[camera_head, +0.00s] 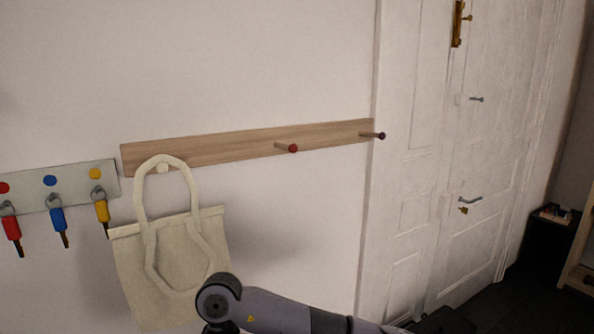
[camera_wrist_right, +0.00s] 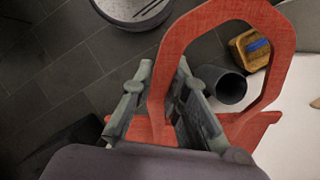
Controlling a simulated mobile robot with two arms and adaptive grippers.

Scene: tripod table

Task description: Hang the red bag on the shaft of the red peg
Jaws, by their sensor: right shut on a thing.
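The red peg (camera_head: 292,148) sticks out from the middle of a wooden rail (camera_head: 230,147) on the wall, and its shaft is bare. The red bag (camera_wrist_right: 262,12) shows only in the right wrist view, with its stiff handle loop standing up and part of its body below. My right gripper (camera_wrist_right: 165,88) is shut on the red bag, with the near side of the handle between its fingers. The rest of the bag is hidden by the gripper or outside the view. My left gripper is in neither view.
A cream bag (camera_head: 175,265) hangs on the pale peg (camera_head: 162,168) at the rail's left. A dark peg (camera_head: 381,135) at the right end is empty. A key board (camera_head: 75,178) is further left. One of my arm links crosses the bottom. A white door (camera_head: 430,200) stands right.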

